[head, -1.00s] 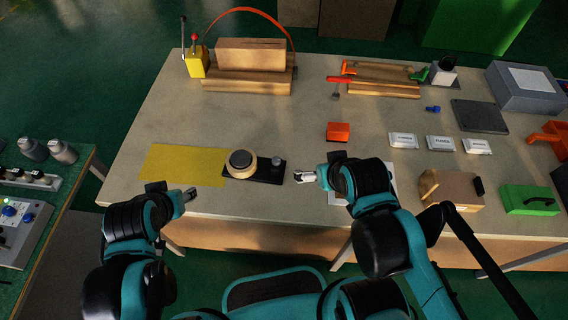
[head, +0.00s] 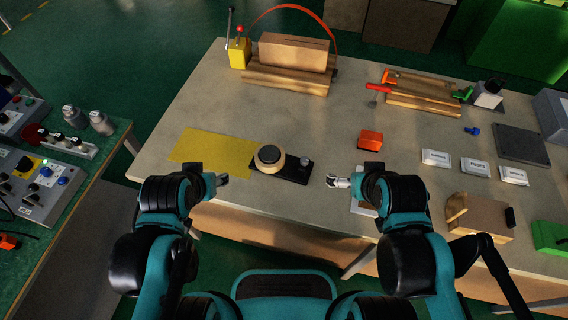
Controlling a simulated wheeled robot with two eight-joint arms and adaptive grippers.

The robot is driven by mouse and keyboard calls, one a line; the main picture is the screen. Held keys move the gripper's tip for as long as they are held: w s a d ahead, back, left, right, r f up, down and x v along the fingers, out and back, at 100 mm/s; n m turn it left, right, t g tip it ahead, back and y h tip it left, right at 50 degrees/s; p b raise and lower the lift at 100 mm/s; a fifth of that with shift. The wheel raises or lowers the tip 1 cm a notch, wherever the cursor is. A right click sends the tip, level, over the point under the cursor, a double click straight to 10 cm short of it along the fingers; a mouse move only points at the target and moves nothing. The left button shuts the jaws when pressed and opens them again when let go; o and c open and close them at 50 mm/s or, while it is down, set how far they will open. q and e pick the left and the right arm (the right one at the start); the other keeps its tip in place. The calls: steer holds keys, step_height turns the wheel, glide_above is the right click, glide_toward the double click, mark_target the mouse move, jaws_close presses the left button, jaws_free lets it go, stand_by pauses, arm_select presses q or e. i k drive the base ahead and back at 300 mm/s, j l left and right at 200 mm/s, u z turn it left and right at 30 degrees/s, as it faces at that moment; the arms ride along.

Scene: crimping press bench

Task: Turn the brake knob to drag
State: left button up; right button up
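A black base plate (head: 296,171) lies near the front edge of the bench. It carries a large round wooden dial with a dark top (head: 269,157) and a small grey knob (head: 304,161) at its right end. I cannot tell by sight which knob is the brake knob; no marking for drag is legible. My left gripper (head: 223,180) is left of the dial, over the front edge near the yellow mat, and apart from it. My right gripper (head: 330,181) is just right of the plate, apart from the small knob. Both look empty; their finger gaps are too small to read.
A yellow mat (head: 213,152) lies left of the dial. An orange block (head: 370,140) and white labelled boxes (head: 436,158) lie to the right. A control panel (head: 41,184) with several knobs stands on the left table. The bench middle is clear.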

mark_target(304, 160)
steer(key=k+j+z, duration=0.25)
steer(key=k, duration=0.15)
steer(key=k+j+z, duration=0.25)
steer(key=k, duration=0.2)
